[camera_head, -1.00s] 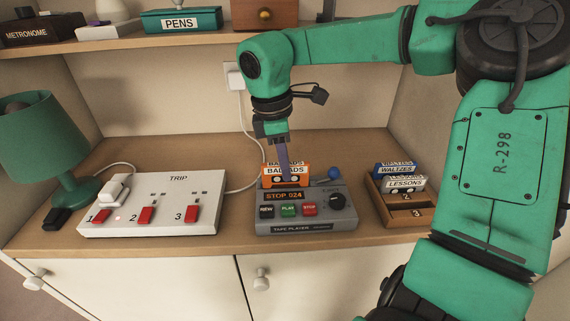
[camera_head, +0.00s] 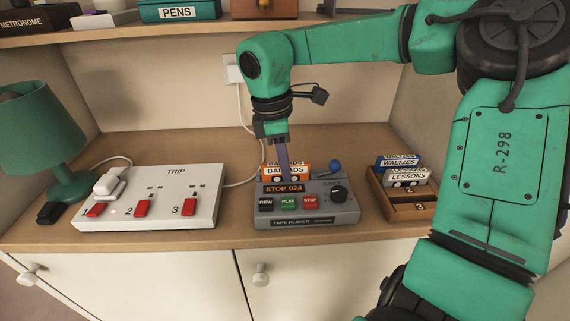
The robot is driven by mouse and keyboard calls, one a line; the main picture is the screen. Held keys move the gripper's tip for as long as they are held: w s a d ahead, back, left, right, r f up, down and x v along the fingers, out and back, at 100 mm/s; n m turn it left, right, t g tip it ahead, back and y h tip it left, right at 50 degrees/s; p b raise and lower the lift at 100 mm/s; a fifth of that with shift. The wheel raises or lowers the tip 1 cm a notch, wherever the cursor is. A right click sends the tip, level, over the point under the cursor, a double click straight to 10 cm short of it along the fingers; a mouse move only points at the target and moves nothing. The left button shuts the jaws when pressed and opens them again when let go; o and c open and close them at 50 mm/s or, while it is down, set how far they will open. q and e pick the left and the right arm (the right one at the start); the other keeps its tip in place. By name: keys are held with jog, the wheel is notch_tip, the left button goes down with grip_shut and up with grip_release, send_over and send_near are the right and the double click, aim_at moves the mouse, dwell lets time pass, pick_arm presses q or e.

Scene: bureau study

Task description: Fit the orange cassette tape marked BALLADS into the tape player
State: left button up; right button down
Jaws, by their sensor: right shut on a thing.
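The orange cassette marked BALLADS (camera_head: 299,171) stands upright at the back of the grey tape player (camera_head: 345,214). Its lower part is hidden behind the player's display and front, so it appears sunk partway into the slot. My right gripper (camera_head: 284,168) reaches down from above and is shut on the cassette. The finger covers part of its label. The player's display reads STOP 024, above buttons marked REW, PLAY and STOP. A blue ball-topped lever (camera_head: 335,166) stands at the player's back right. My left gripper is not in view.
A wooden rack (camera_head: 424,213) at the right holds the WALTZES (camera_head: 398,161) and LESSONS (camera_head: 408,176) tapes. A white TRIP power strip (camera_head: 165,210) with red switches and a green lamp (camera_head: 40,135) stand left. An upper shelf (camera_head: 120,31) runs behind my arm.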

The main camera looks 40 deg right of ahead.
jog(key=shift+f, duration=0.3)
jog(key=c, duration=0.6)
grip_release()
jog(key=shift+c, duration=0.2)
jog(key=shift+r+p, duration=2.05)
jog(key=shift+r, duration=1.55)
